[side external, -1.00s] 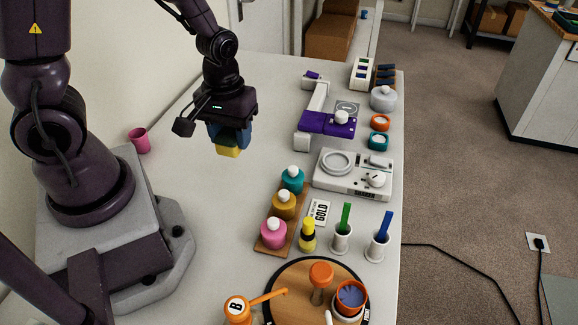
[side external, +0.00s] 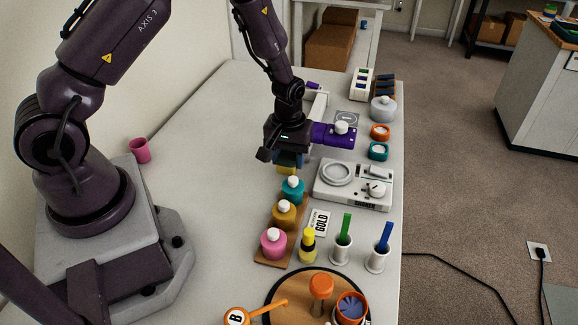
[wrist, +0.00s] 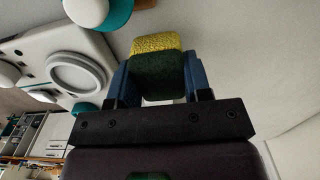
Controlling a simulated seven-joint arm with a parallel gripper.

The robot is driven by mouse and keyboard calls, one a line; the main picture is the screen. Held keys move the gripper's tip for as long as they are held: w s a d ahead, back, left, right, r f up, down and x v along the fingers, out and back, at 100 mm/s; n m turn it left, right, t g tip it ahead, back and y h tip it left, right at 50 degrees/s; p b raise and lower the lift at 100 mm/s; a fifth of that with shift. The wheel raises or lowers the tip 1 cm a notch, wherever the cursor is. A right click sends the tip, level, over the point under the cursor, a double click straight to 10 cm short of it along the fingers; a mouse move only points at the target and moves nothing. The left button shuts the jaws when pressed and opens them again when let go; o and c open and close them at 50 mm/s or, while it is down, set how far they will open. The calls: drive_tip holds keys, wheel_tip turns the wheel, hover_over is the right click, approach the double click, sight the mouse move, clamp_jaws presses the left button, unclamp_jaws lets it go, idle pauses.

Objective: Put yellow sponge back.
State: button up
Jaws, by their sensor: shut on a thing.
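The yellow sponge (wrist: 156,43) has a dark green side (wrist: 158,75) and sits between the two blue fingers of my gripper (wrist: 157,82) in the wrist view. The gripper is shut on it. In the side view my gripper (side external: 287,162) holds the sponge (side external: 287,171) low near the table, just behind the teal bottle (side external: 292,188) and left of the white scale-like device (side external: 352,184). The sponge is mostly hidden there, and I cannot tell whether it touches the table.
A wooden rack (side external: 268,255) holds teal, amber and pink bottles. A purple-and-white device (side external: 333,135) stands beside my gripper, partly hidden by it. A pink cup (side external: 140,150) stands near my base. The table's left middle (side external: 215,150) is clear.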

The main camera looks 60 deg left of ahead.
drive_tip(key=shift+w+f, duration=0.1)
drive_tip(key=shift+f, duration=1.5)
drive_tip(key=shift+f, duration=0.15)
drive_tip(key=o, duration=0.9)
drive_tip(key=shift+c, duration=0.2)
wheel_tip(320, 180, up, 12)
drive_tip(key=shift+r, duration=0.2)
wheel_tip(320, 180, up, 8)
drive_tip(key=m+t, duration=0.1)
drive_tip(key=m, duration=0.1)
hover_over(289, 168)
drive_tip(key=a, duration=0.1)
drive_tip(key=s+d+r+m+t, duration=0.3)
drive_tip(key=s+r+m, duration=0.1)
drive_tip(key=s+r, duration=0.6)
drive_tip(key=s+d+r+m+t, duration=0.1)
drive_tip(key=s+r+m, duration=0.2)
drive_tip(key=s, duration=0.3)
drive_tip(key=shift+s+r+t, duration=0.2)
drive_tip(key=shift+r+t, duration=0.1)
drive_tip(key=shift+r, duration=0.15)
